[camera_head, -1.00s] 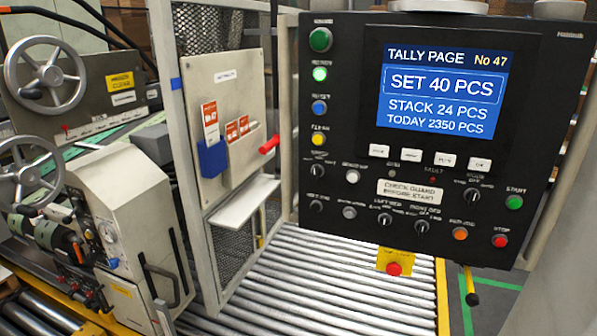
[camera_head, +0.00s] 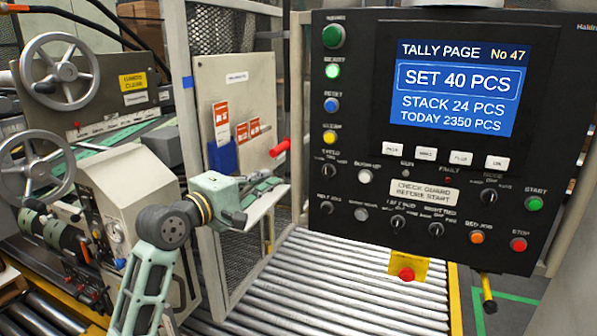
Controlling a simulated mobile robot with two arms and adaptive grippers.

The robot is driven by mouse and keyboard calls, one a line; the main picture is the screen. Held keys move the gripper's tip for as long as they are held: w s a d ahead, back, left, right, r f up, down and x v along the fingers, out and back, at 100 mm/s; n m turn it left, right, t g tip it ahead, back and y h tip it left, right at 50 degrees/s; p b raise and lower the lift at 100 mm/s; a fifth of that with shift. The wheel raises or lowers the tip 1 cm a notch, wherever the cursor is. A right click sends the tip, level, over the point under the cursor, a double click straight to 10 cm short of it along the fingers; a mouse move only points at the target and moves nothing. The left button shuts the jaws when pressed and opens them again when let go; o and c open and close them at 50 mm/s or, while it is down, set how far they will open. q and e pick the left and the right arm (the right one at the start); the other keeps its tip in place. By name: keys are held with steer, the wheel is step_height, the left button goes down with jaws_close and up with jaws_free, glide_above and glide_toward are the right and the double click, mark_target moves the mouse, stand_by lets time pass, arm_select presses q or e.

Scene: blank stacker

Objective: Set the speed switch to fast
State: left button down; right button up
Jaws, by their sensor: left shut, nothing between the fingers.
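The speed switch (camera_head: 328,170) is a small black rotary knob at the left of the black control panel (camera_head: 400,160), just below the yellow alarm button. Its label is blurred, and I cannot tell surely which way its pointer is set. My left gripper (camera_head: 272,187) is to the left of the panel and slightly lower in the picture than the switch. Its fingers point right towards the panel, are shut and hold nothing. They appear apart from the switch. My right gripper is not in view.
The screen (camera_head: 453,88) reads SET 40 PCS. Several other knobs and buttons sit close around, including a white button (camera_head: 365,176) and a red stop button (camera_head: 519,244). A mesh guard door with a red handle (camera_head: 280,147) stands left of the panel, above a roller conveyor (camera_head: 340,285).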

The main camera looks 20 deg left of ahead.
mark_target(312, 162)
arm_select(q)
steer(key=w+d+p, duration=0.1)
steer(key=w+d, duration=0.1)
steer(key=w, duration=0.1)
steer(key=w+d+p, duration=0.2)
steer(key=w, duration=0.1)
steer(key=w+d+p, duration=0.1)
steer(key=w+d, duration=0.1)
steer(key=w, duration=0.1)
steer(key=shift+w+r, duration=0.15)
steer(key=shift+w, duration=0.15)
steer(key=shift+s+d+p, duration=0.1)
steer(key=shift+d+p, duration=0.25)
steer(key=shift+d, duration=0.05)
steer(key=shift+a, duration=0.15)
